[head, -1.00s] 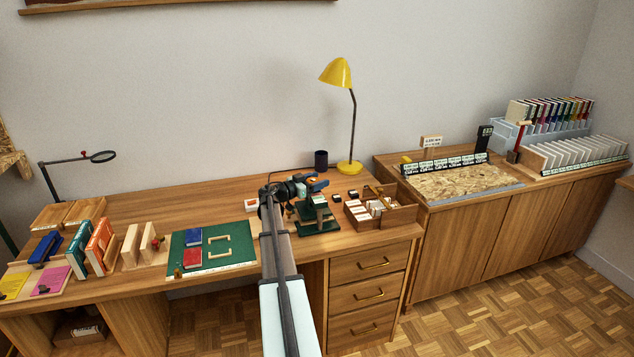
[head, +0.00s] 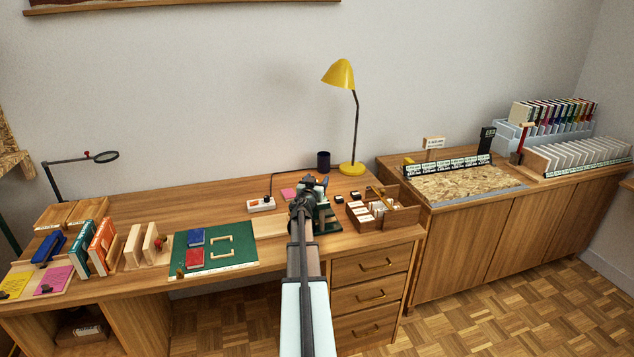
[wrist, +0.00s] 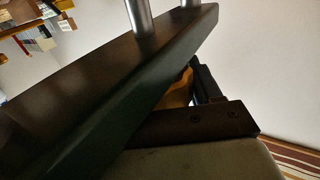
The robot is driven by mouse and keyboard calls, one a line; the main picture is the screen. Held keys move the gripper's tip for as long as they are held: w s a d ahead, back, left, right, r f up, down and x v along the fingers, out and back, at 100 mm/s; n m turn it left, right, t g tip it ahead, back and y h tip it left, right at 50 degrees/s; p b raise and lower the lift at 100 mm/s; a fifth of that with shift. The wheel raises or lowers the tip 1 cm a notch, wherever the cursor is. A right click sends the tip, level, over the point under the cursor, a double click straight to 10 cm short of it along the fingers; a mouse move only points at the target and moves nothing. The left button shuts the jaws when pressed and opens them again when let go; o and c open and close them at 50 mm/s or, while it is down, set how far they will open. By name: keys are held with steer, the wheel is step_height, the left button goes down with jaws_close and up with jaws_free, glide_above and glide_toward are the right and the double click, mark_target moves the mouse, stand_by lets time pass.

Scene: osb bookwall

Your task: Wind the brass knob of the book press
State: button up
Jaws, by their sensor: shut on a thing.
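The book press (head: 328,217) is a dark green frame on the desk, right of centre, partly hidden behind my arm. In the wrist view a dark press beam (wrist: 100,85) with two steel columns fills much of the picture. The brass knob (wrist: 177,93) shows as a small brass-coloured patch beyond the beam's edge, mostly hidden. My gripper (head: 312,184) is at the press, its fingertips hard to make out in the head view. In the wrist view a black finger (wrist: 208,88) lies against the knob, and my gripper is shut on it.
A wooden tray (head: 393,216) with small cards stands close to the right of the press. A yellow lamp (head: 353,168) and a dark cup (head: 323,161) stand behind. A green mat (head: 225,257) with small books lies to the left.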

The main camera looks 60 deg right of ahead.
steer(key=shift+t, duration=0.3)
steer(key=o, duration=1)
steer(key=shift+c, duration=0.2)
steer(key=v, duration=1.3)
steer(key=shift+a, duration=0.4)
steer(key=shift+r, duration=0.1)
